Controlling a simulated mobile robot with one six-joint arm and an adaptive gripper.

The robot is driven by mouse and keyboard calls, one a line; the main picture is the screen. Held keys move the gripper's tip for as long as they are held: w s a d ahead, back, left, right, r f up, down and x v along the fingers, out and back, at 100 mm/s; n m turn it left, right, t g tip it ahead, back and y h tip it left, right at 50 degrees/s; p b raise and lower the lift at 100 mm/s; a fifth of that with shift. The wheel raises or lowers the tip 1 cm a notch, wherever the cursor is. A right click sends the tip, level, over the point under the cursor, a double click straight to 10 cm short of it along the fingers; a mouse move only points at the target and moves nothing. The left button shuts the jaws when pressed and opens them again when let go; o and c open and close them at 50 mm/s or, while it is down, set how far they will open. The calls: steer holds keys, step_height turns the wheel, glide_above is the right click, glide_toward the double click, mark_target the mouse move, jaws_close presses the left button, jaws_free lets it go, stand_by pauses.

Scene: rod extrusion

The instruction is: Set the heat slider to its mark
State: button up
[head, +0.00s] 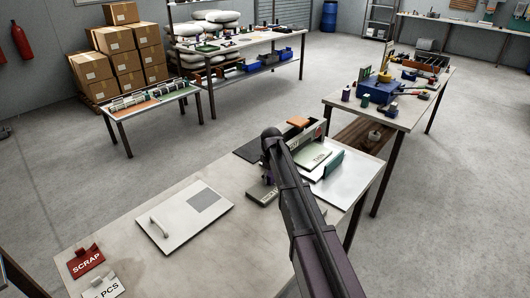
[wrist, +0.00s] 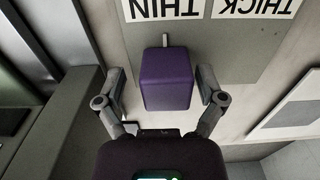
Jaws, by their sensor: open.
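In the wrist view a purple block (wrist: 166,79) sits between the two fingers of my gripper (wrist: 161,84). It looks like a slider knob, but no heat label shows to confirm it. A small pale tick (wrist: 166,40) stands at its far end, against a grey panel (wrist: 225,60). My gripper is open around the block, with a visible gap on each side. Upside-down THIN (wrist: 167,9) and THICK (wrist: 252,8) labels lie beyond it. In the head view my arm covers most of the gripper and the knob; a bit of purple shows beside it.
The bench (head: 125,220) carries a white board with a handle (head: 185,215), a red SCRAP sign (head: 86,262) and a white PCS sign (head: 103,287). A THIN tray (head: 318,156), a green block (head: 333,164) and an orange piece (head: 298,122) stand near my arm. Other tables stand behind.

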steer(key=s+d+r+m+p, duration=0.2)
steer(key=s+m, duration=0.1)
steer(key=s, duration=0.6)
steer(key=s+d+r+m+p, duration=0.2)
steer(key=s+d+m, duration=0.1)
steer(key=s, duration=0.7)
steer(key=s+d+r+m+p, duration=0.2)
steer(key=s+d+r+p, duration=0.1)
steer(key=s, duration=0.7)
steer(key=shift+d+m, duration=0.2)
steer(key=shift+m, duration=0.2)
stand_by(0.4)
